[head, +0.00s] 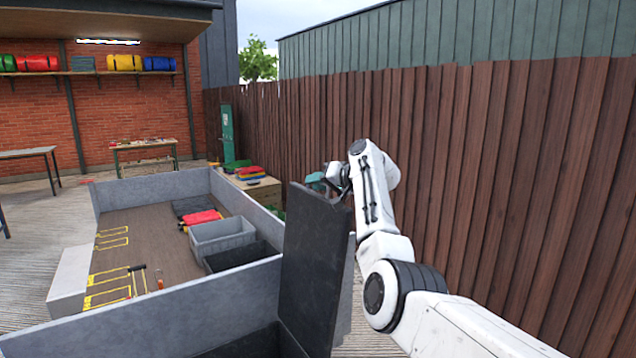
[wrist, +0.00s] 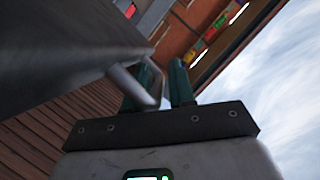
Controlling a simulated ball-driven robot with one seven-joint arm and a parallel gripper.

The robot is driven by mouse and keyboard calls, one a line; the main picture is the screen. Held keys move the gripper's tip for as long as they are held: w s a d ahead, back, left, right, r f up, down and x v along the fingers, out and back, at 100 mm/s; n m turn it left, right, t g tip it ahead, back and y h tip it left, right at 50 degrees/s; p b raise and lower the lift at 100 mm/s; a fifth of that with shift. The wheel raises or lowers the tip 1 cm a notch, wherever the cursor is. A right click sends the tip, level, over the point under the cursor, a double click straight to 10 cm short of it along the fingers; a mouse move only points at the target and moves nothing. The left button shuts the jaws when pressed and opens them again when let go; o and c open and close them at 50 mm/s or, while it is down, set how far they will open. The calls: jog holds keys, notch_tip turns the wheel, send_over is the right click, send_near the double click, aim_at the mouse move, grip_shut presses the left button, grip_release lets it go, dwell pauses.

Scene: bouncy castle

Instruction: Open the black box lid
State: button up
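The black box lid (head: 315,270) stands nearly upright in the head view, swung up from the black box (head: 250,345) at the bottom edge. My gripper (head: 322,181) is at the lid's top edge, partly hidden behind my arm and the lid. In the wrist view, the lid (wrist: 60,50) is a dark slab at the upper left with a metal loop handle (wrist: 135,88). The teal fingers of my gripper (wrist: 165,85) are close together with the handle's bar between them, so it looks shut on the handle.
A grey-walled cart bed (head: 150,190) holds a grey crate (head: 222,236), a black bin (head: 240,257), a red bundle (head: 200,217) and yellow-marked tools. A wooden fence (head: 500,170) stands close on the right. A small table (head: 255,190) stands behind the bed.

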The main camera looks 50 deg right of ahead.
jog(key=shift+s+r, duration=0.1)
jog(key=b+v, duration=0.3)
jog(key=v, duration=0.7)
jog(key=shift+s, duration=0.25)
dwell(0.6)
